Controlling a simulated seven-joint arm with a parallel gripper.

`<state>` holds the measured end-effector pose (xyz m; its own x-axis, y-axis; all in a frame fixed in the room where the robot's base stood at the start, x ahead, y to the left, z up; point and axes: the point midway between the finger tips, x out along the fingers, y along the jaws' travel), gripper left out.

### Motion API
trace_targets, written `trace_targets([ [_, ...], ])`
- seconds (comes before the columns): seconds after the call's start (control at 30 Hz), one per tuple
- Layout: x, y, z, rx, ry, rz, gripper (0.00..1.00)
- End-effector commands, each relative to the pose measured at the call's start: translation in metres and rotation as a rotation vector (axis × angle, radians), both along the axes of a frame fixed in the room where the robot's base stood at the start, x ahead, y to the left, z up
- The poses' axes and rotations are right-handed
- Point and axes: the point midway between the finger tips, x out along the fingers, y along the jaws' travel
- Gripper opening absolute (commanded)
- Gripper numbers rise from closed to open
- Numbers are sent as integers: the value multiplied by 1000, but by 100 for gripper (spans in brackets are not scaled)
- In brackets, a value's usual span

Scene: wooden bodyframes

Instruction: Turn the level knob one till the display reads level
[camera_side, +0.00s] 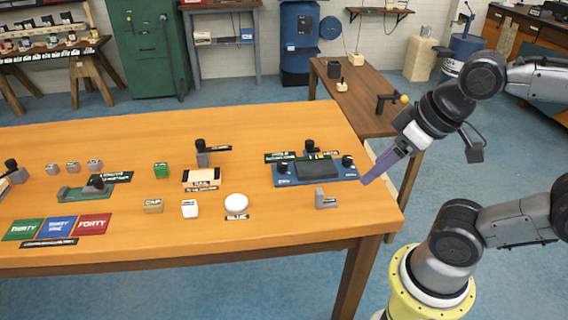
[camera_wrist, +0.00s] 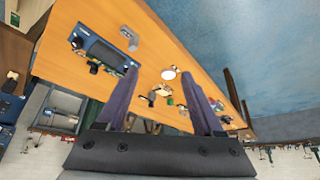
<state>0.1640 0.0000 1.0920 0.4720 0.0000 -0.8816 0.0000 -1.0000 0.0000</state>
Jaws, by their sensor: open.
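A blue device (camera_side: 290,180) with a dark flat display (camera_side: 317,169) sits near the right end of the orange wooden table. Three black knobs stand on it: a left knob (camera_side: 282,166), a back knob (camera_side: 309,146) and a right knob (camera_side: 347,161). I cannot read the display or tell which knob is number one. My gripper (camera_side: 367,181), with purple fingers, is off the device's right side, above the table's right end, touching nothing. In the wrist view my gripper (camera_wrist: 161,74) is open and empty; the blue device (camera_wrist: 98,46) is left of the fingers.
A grey bracket (camera_side: 325,199) stands in front of the device. A white round object (camera_side: 236,204), a wooden box (camera_side: 201,179) and small blocks lie farther left.

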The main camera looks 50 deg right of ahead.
Motion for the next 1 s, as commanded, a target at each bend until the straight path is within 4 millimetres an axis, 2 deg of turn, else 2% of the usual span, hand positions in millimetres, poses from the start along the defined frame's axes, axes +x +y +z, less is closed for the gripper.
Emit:
trace_targets([
  [0.47, -1, 0, 0, -5, 4, 10, 71],
  [0.57, 2, 0, 12, -20, -8, 38, 71],
  [0.67, 17, 0, 34, -35, -17, 62, 71],
  [0.77, 42, -3, 56, -50, -1, 78, 71],
  [0.87, 70, -8, 72, -61, 28, 86, 71],
  [1.0, 118, -18, 84, -72, 83, 92, 71],
])
